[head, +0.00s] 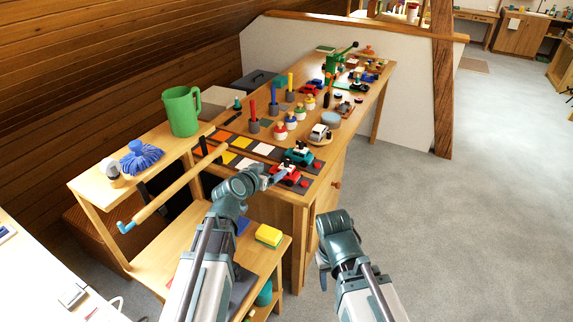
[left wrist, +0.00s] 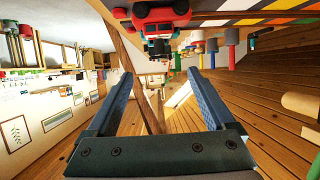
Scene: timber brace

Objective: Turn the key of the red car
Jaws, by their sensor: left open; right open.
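The red car (head: 287,176) stands at the near end of the long wooden table, on a dark mat.
A teal car (head: 299,155) stands just behind the red car. A white car (head: 320,133) and several coloured pegs stand further back. A yellow sponge (head: 269,235) lies lower. Floor at right is clear.

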